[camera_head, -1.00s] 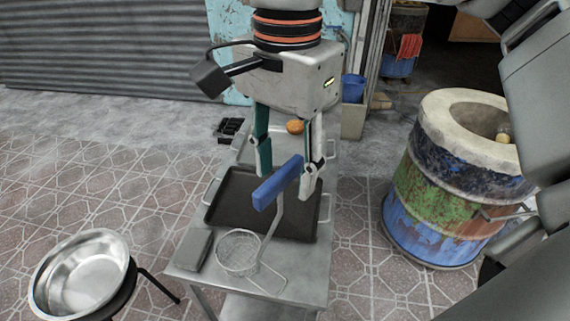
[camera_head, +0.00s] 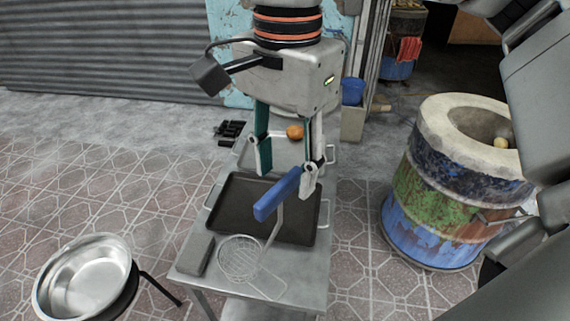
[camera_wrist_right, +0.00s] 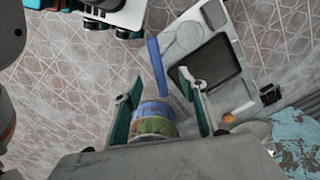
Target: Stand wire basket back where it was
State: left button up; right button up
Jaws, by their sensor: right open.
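The wire basket (camera_head: 240,258) rests on the near end of the metal table. Its blue handle (camera_head: 276,195) rises up and tilts, held clear of the tabletop by its bent wire stem. My right gripper (camera_head: 287,178) is open above the table, its fingers at either side of the upper handle in the head view. In the right wrist view, the handle (camera_wrist_right: 156,62) runs between the open fingers (camera_wrist_right: 160,82); contact cannot be told. The basket mesh (camera_wrist_right: 183,38) shows beyond it. My left gripper is not seen.
A dark tray (camera_head: 240,205) lies behind the basket, and a grey block (camera_head: 196,255) beside it. An orange item (camera_head: 295,132) is at the table's far end. A steel bowl (camera_head: 85,275) stands at left, the painted barrel oven (camera_head: 440,195) at right. Tiled floor lies between.

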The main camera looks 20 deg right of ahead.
jog(key=shift+r+p, duration=0.85)
jog(key=shift+r, duration=2.45)
